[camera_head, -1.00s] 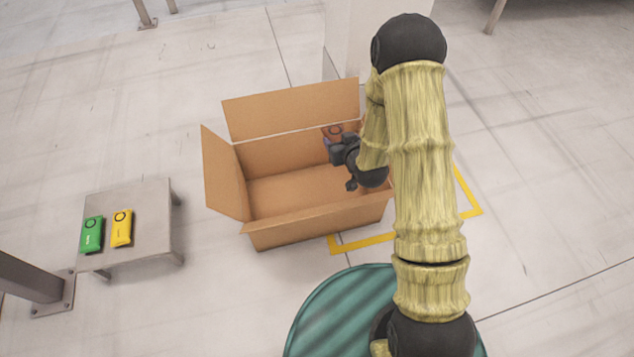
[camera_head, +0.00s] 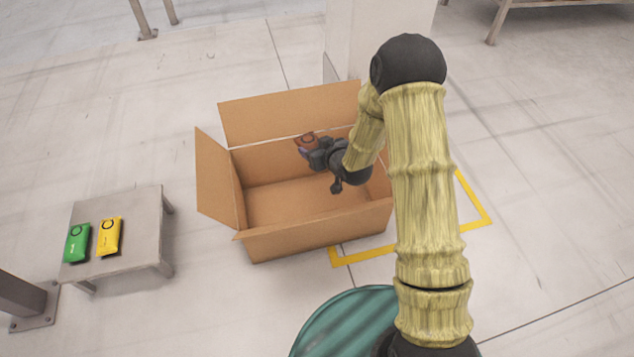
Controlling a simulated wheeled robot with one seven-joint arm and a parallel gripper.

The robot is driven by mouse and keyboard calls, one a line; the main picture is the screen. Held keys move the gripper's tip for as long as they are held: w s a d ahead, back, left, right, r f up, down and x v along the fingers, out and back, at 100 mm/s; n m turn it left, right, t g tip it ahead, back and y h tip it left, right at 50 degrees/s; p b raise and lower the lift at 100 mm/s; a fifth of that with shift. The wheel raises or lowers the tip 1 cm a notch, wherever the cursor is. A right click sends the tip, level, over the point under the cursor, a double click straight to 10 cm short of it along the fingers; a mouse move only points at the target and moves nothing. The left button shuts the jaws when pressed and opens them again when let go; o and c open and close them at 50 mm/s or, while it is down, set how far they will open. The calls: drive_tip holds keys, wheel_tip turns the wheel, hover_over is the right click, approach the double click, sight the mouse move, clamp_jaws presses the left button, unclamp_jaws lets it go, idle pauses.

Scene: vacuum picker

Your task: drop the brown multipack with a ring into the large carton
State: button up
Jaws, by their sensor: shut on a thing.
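The large carton (camera_head: 315,234) stands open on the floor in the middle of the view, its flaps spread outward. My gripper (camera_head: 310,150) is over the carton, toward its back wall. It is shut on the brown multipack with a ring (camera_head: 305,139), which shows as a small reddish-brown shape with a dark ring at the fingertips. The gripper and wrist hide part of the pack. The pack appears in front of the back wall and back flap; its exact height above the carton floor is hard to tell.
A low grey table (camera_head: 140,235) at the left holds a green pack (camera_head: 77,243) and a yellow pack (camera_head: 109,236). A yellow floor marking (camera_head: 365,249) runs around the carton's front right. A pale pillar (camera_head: 365,40) stands behind the carton. A metal post (camera_head: 22,298) is at the lower left.

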wheel_tip(320, 180, down, 5)
drive_tip(key=b, duration=0.3)
drive_tip(key=o, duration=1.2)
drive_tip(key=shift+c, duration=0.2)
drive_tip(key=shift+r, duration=0.15)
wheel_tip(320, 180, up, 10)
drive_tip(key=p, duration=0.5)
drive_tip(key=shift+p, duration=0.4)
